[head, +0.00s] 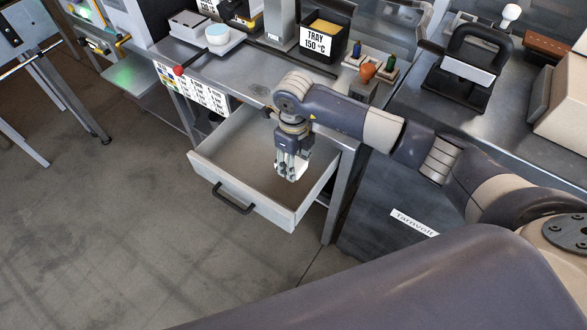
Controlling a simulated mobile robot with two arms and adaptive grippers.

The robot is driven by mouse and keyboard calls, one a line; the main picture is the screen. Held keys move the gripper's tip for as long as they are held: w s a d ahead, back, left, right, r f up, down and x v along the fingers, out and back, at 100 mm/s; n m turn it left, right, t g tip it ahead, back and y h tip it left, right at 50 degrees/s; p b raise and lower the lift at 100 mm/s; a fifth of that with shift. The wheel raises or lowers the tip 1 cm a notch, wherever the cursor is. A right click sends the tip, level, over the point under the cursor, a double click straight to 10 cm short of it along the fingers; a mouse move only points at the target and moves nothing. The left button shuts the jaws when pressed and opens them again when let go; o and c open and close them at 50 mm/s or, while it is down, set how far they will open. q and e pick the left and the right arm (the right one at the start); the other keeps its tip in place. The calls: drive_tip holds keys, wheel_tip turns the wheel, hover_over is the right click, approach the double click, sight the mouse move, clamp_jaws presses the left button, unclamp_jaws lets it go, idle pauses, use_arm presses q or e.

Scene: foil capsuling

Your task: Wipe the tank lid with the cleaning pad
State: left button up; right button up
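My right gripper (291,170) points down inside an open drawer (208,169) below the metal bench. Pale patches show at its fingertips. I cannot tell whether they are part of the fingers or a light object such as the cleaning pad, nor whether the fingers are open or shut. No cleaning pad can be made out for certain; the drawer floor behind the gripper is partly hidden. No tank lid can be clearly identified. My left gripper is not in view.
The bench (262,93) holds a black bin (320,43) labelled "TRAY 150 °C" with yellow contents, a white bowl (217,36) and small coloured items. A black handled device (466,70) stands on the right counter. The drawer handle (232,199) juts forward over clear floor.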

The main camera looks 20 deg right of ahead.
drive_tip(key=o, duration=0.5)
drive_tip(key=shift+r, duration=0.15)
drive_tip(key=c, duration=0.4)
